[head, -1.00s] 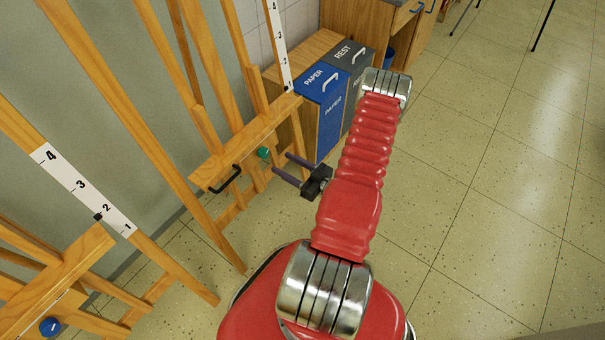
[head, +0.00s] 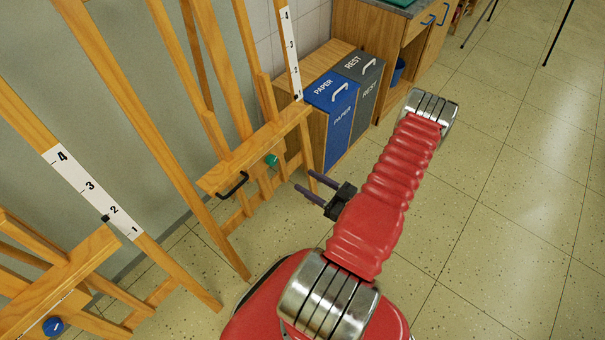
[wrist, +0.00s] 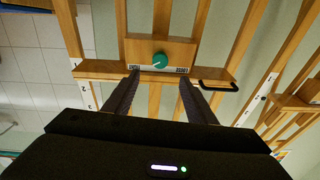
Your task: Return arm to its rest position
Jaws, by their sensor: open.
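My red arm rises from the bottom centre of the head view and leans up to the right. My gripper (head: 304,180) hangs at the left side of the arm, with its two dark fingers apart and pointing left towards an easel (head: 255,150). Nothing is between the fingers. In the wrist view, my gripper (wrist: 159,73) also shows open and empty, facing the easel's ledge. A green knob (wrist: 160,60) on the easel appears between the fingertips there. In the head view the green knob (head: 271,160) is left of the fingertips, with a gap.
A black handle (head: 233,186) sticks out from the easel's ledge. A second easel (head: 75,275) with a blue knob (head: 53,326) stands at lower left. The blue paper bin (head: 340,125) and grey rest bin (head: 368,90) stand behind my gripper. The floor (head: 510,200) at right is clear.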

